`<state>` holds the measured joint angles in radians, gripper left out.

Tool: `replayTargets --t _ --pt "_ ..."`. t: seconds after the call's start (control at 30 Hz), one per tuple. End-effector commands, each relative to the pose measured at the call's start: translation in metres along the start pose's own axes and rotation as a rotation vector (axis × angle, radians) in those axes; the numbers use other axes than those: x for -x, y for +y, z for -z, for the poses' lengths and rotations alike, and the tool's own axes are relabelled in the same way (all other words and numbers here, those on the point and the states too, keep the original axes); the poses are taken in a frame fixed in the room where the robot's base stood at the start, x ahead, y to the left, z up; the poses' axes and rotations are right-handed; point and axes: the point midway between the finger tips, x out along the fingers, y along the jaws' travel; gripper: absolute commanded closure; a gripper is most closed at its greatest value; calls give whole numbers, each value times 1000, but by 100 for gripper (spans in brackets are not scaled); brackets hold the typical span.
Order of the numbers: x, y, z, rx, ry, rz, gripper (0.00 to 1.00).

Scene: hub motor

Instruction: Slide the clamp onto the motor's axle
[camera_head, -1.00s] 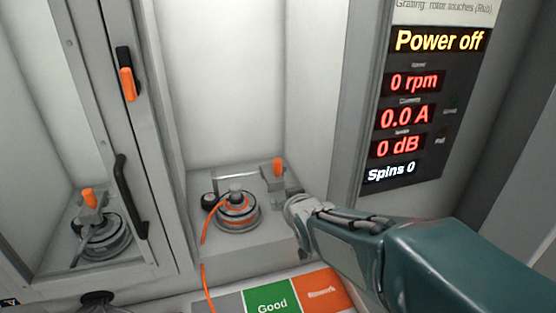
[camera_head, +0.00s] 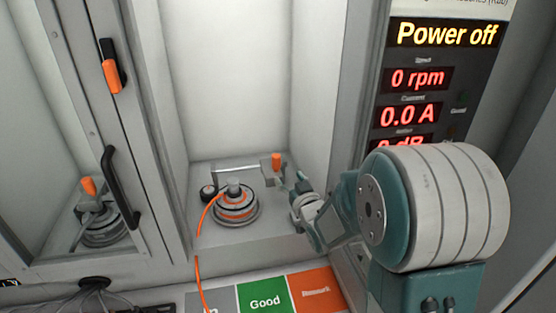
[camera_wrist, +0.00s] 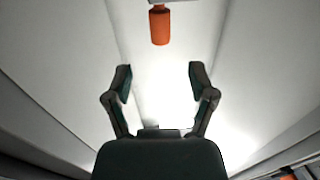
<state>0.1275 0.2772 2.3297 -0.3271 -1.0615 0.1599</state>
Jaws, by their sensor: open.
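The hub motor (camera_head: 236,206), a round dark and silver disc with an orange cable, sits on the grey bench inside the open cabinet. Its axle stub (camera_head: 234,187) stands up at the centre. The clamp (camera_head: 266,168) is a grey block and bar with an upright orange handle (camera_head: 276,161), behind and right of the motor, apart from the axle. My gripper (camera_head: 291,182) is just right of the clamp, fingers spread and empty. In the wrist view the orange handle (camera_wrist: 160,26) is ahead, beyond and centred between the open fingertips (camera_wrist: 160,74).
The display panel (camera_head: 408,115) is at the right, reading power off. The cabinet's right wall is close to my gripper.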

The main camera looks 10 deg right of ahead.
Motion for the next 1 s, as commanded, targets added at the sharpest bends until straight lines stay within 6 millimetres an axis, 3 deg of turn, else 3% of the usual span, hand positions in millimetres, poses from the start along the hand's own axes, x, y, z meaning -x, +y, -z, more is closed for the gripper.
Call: replayTargets --t 0.3,0.5,0.87,0.9,1.0 --pt "-59 0 -1 0 -2 1 28" --pt "-86 0 -1 0 -1 1 28" --pt "-94 0 0 0 -2 0 28" --pt "-94 0 0 0 -2 0 32" --pt "-94 0 0 0 -2 0 77"
